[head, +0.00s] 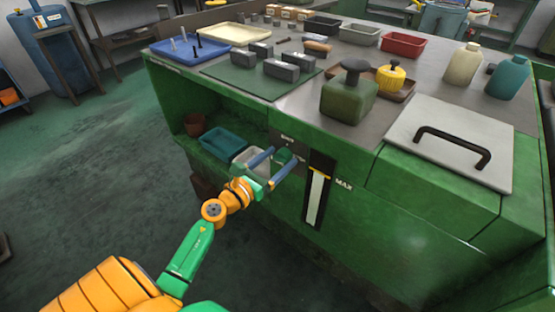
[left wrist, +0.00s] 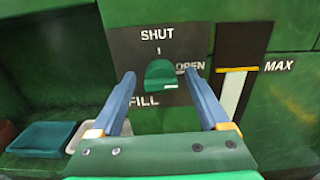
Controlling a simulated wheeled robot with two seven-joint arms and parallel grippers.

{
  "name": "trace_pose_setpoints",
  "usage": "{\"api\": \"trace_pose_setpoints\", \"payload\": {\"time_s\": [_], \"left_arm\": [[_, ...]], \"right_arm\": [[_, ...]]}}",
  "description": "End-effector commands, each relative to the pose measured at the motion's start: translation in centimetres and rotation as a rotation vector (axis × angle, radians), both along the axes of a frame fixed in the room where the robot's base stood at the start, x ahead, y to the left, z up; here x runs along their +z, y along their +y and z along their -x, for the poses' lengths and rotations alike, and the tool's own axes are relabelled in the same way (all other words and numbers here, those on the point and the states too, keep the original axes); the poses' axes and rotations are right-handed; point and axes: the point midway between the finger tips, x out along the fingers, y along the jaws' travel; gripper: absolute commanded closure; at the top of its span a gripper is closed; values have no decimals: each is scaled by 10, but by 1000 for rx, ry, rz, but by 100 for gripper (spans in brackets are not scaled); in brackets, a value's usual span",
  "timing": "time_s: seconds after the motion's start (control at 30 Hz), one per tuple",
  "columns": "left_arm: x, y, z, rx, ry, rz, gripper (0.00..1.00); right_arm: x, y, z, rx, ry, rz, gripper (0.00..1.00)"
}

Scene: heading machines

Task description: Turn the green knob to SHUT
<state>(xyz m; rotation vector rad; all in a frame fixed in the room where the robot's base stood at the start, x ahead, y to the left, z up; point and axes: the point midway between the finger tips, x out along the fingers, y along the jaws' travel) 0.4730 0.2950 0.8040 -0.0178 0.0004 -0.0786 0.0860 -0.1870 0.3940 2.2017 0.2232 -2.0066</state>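The green knob (left wrist: 160,72) sits on a dark plate (left wrist: 146,40) on the green machine's front. The plate reads SHUT above the knob, OPEN to its right and FILL below. Which word the knob points to I cannot tell for sure. My left gripper (left wrist: 160,80) is open, its two blue fingers spread on either side of the knob, with gaps showing between them and it. In the head view the knob (head: 284,155) shows small between the fingertips of my left gripper (head: 285,157). My right gripper is not in view.
A level gauge (head: 318,190) marked MAX is close to the right of the plate. An open shelf with a teal bin (head: 222,143) and a pale bin is to the left. The machine top holds trays, bottles and a handled lid (head: 450,142).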

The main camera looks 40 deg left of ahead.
Motion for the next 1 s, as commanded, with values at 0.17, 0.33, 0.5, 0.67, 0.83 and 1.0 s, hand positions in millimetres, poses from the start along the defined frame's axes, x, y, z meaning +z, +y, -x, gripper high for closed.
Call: {"api": "trace_pose_setpoints", "payload": {"time_s": [0.17,0.33,0.5,0.67,0.83,1.0], "left_arm": [[0,0,0,0,0,1,69],[0,0,0,0,0,1,100],[0,0,0,0,1,16,100],[1,0,0,0,6,75,100],[1,1,0,0,16,194,100],[1,2,0,1,29,352,100]], "right_arm": [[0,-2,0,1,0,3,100],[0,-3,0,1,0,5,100],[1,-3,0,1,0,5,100],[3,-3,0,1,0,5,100],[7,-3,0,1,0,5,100],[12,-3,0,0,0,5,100]]}}
